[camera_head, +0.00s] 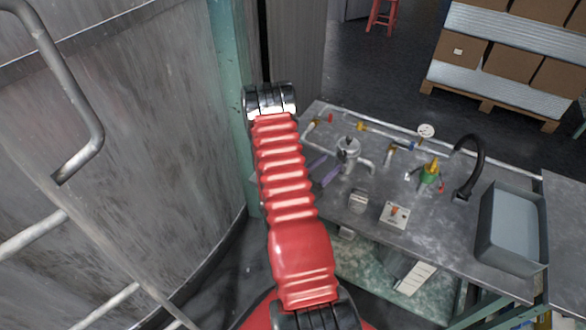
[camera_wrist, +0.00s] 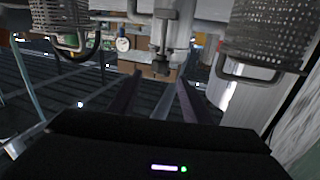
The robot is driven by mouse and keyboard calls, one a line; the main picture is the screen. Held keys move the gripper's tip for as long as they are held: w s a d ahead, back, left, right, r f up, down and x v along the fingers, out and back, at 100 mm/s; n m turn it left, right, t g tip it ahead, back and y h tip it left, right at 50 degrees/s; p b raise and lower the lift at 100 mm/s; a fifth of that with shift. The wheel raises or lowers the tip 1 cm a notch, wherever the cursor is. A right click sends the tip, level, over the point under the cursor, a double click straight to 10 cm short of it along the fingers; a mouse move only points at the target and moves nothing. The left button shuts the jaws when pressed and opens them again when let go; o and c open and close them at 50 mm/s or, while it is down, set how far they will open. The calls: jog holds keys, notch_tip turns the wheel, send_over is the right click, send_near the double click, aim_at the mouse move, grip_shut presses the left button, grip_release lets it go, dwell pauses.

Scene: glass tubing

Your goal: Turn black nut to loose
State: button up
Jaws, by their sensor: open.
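I cannot pick out a black nut with certainty in either view. In the head view a grey metal fitting with pipe ends (camera_head: 348,152) stands on the metal workbench (camera_head: 320,222). The purple-grey fingers of my gripper (camera_head: 328,172) show just left of this fitting, partly behind my red arm. I cannot tell whether they touch anything. In the wrist view my gripper (camera_wrist: 156,84) is open, with its two dark fingers apart. A grey metal fitting with a crossbar (camera_wrist: 164,38) is above and beyond the gap. Nothing shows held between the fingers.
The bench also carries a grey basin (camera_head: 512,228), a black curved tap (camera_head: 473,165), a green and yellow fitting (camera_head: 430,175) and a small switch box (camera_head: 395,215). A large grey tank (camera_head: 130,130) fills the left. Perforated metal cylinders (camera_wrist: 275,38) flank the wrist view.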

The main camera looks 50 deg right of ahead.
jog(key=w+a, duration=0.1)
jog(key=a, duration=0.7)
jog(key=w+a+r+n+t, duration=0.1)
jog(key=w+n+t, duration=0.6)
jog(key=t, duration=0.2)
jog(key=shift+a+r+t, duration=0.2)
jog(key=shift+r+t, duration=0.05)
jog(key=shift+t, duration=0.05)
jog(key=shift+a+n+t+y, duration=0.1)
jog(key=shift+n+t+y, duration=0.2)
jog(key=shift+n+y, duration=0.1)
